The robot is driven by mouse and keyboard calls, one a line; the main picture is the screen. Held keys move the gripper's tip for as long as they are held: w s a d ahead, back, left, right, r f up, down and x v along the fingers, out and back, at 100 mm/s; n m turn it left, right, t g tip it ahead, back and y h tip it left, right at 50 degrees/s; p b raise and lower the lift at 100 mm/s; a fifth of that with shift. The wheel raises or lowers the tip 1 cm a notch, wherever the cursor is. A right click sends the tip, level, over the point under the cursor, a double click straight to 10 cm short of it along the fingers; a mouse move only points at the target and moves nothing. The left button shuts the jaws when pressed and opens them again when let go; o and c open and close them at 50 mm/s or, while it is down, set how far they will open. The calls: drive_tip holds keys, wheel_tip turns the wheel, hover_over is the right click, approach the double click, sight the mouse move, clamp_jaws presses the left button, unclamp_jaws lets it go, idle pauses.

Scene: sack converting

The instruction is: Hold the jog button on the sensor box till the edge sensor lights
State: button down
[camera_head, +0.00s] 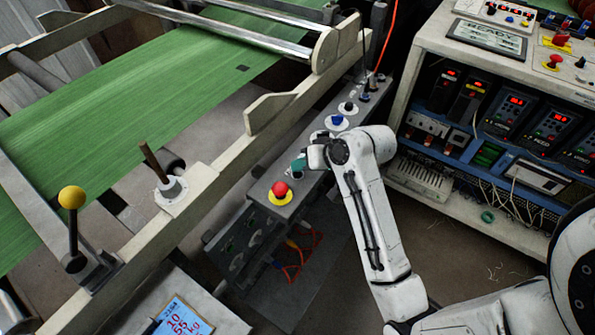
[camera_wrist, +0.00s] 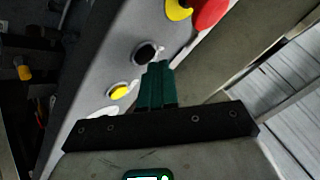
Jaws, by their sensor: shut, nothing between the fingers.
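The grey sensor box (camera_head: 258,190) runs beside the green web, with a red mushroom button (camera_head: 281,190) on a yellow disc and a blue button (camera_head: 337,121) on its top. My gripper (camera_head: 298,166) is over the box between these two, its dark green fingers shut and empty. In the wrist view, the fingertips (camera_wrist: 157,66) are beside a black button (camera_wrist: 147,52) in a pale ring; I cannot tell whether they touch it. A yellow button (camera_wrist: 119,91) is left of the fingers. I cannot tell which button is jog, and no lit edge sensor is identifiable.
The green web (camera_head: 110,110) and its pale frame rail (camera_head: 225,175) lie to the left. A control cabinet (camera_head: 470,115) with red displays stands at the right. A yellow-knobbed lever (camera_head: 72,197) and a display panel (camera_head: 182,318) are at lower left.

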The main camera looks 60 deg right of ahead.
sight(301, 174)
drive_tip(key=shift+f, duration=0.5)
idle(1.5)
drive_tip(key=shift+r, duration=0.1)
idle(3.4)
drive_tip(key=shift+r+p, duration=0.85)
drive_tip(key=shift+p, duration=0.2)
wheel_tip(301, 174, up, 5)
drive_tip(key=p, duration=0.5)
idle(0.7)
